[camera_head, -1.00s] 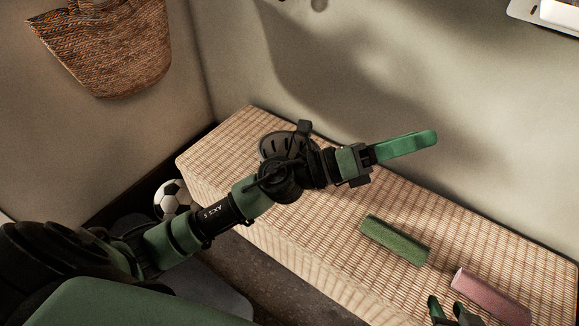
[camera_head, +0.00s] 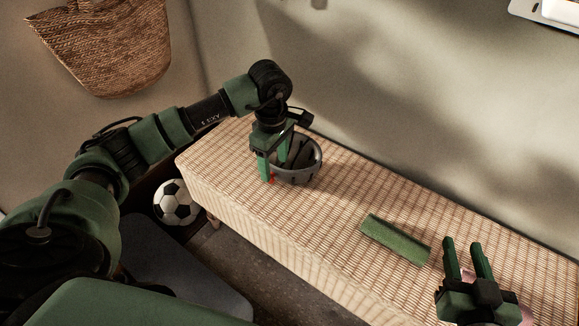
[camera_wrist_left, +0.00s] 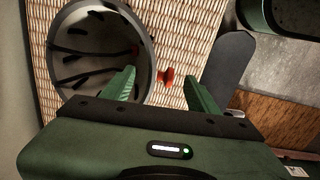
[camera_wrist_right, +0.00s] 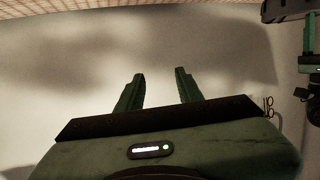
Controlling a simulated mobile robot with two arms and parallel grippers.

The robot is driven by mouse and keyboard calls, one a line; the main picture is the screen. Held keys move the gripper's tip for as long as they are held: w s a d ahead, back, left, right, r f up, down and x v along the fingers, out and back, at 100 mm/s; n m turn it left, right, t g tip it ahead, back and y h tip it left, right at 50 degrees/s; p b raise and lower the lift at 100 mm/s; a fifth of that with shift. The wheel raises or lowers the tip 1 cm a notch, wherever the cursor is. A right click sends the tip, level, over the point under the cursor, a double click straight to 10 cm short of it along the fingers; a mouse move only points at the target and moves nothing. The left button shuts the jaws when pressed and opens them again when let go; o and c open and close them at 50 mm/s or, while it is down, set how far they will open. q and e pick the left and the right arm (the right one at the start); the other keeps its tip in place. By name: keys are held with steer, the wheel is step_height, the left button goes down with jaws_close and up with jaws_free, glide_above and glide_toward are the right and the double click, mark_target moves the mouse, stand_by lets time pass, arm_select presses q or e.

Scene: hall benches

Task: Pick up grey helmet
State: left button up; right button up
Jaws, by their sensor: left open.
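The grey helmet (camera_head: 301,180) rests upside down on the woven bench (camera_head: 350,195), its hollow facing up. In the left wrist view the helmet (camera_wrist_left: 90,68) shows dark straps inside. My left gripper (camera_head: 276,172) points down at the helmet's near left rim, open. In its wrist view one finger of the left gripper (camera_wrist_left: 160,80) overlaps the helmet's rim and the other is outside it. A small red piece (camera_wrist_left: 165,77) shows between the fingers. Contact with the rim cannot be told. My right gripper (camera_head: 467,242) is open and empty over the bench's right part, away from the helmet.
A green roll (camera_head: 395,239) lies on the bench between the helmet and my right gripper. A pink roll (camera_head: 525,312) is mostly hidden behind that gripper. A football (camera_head: 175,203) is on the floor left of the bench. A woven basket (camera_head: 105,45) hangs on the wall.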

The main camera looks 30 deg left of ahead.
mark_target(273, 175)
arm_select(q)
step_height(273, 175, down, 6)
steer(key=shift+s+a+r+b, duration=0.15)
steer(key=shift+r+b, duration=0.1)
steer(key=shift+b, duration=0.6)
steer(key=shift+f, duration=0.15)
jaws_close()
arm_select(e)
step_height(273, 175, up, 9)
steer(key=a+t+y, duration=0.1)
steer(key=t, duration=0.4)
steer(key=shift+w+a+y, duration=0.2)
steer(key=shift+w+y, duration=0.05)
steer(key=shift+y, duration=0.05)
